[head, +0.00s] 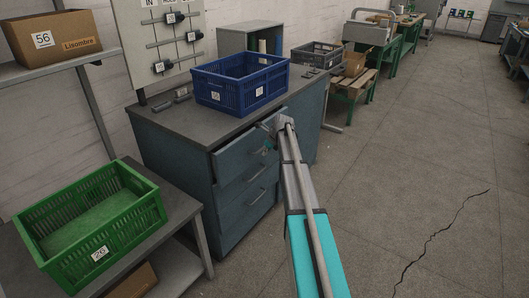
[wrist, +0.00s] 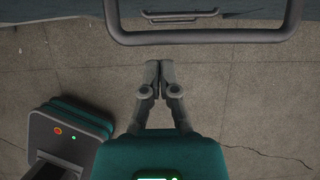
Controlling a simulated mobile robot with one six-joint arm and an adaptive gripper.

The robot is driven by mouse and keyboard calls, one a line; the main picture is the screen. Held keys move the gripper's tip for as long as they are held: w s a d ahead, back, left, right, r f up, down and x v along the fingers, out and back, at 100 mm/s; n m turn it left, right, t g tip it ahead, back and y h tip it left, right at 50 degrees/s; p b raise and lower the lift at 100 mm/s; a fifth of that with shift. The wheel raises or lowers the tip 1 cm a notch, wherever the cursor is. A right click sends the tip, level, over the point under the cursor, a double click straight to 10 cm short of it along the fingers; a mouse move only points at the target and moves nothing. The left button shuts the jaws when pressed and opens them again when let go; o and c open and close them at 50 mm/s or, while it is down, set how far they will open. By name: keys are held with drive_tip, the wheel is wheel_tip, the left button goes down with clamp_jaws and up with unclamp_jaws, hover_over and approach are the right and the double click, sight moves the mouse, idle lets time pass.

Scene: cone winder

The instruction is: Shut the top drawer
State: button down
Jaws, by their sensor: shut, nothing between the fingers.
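The top drawer (head: 238,162) of the blue-grey cabinet (head: 180,155) stands partly pulled out; its front juts past the drawers below. My arm crosses in front of its right part in the head view and mostly hides my gripper there. In the wrist view, a grey bar handle (wrist: 205,38) runs across the top, close to the camera, with a second handle (wrist: 180,17) farther off. My gripper (wrist: 159,65) has its fingertips together and empty. The fingertips appear just below the near handle in the picture; I cannot tell whether they touch anything.
A blue crate (head: 222,97) stands on the cabinet top (head: 170,115). A green crate (head: 100,243) sits on a low table (head: 185,205) at the left. A grey crate (head: 318,56) stands farther back. The floor (head: 430,170) to the right is clear, with a long crack.

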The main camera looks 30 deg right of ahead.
drive_tip(key=s+d+f+p+v, duration=0.1)
drive_tip(key=s+p+v, duration=0.1)
drive_tip(key=p+v, duration=0.6)
drive_tip(key=v, duration=0.2)
drive_tip(key=shift+s+d+r+p, duration=0.15)
drive_tip(key=shift+r+p, duration=0.1)
drive_tip(key=shift+p, duration=0.05)
drive_tip(key=shift+f, duration=0.1)
idle(0.5)
drive_tip(key=s+a+f+t+y+b, duration=0.2)
drive_tip(key=s+a+t+b, duration=0.1)
drive_tip(key=a+b, duration=0.3)
drive_tip(key=shift+s+a+t+b, duration=0.2)
drive_tip(key=shift+a+t+b, duration=0.1)
drive_tip(key=shift+a+t, duration=0.15)
drive_tip(key=shift+f, duration=0.15)
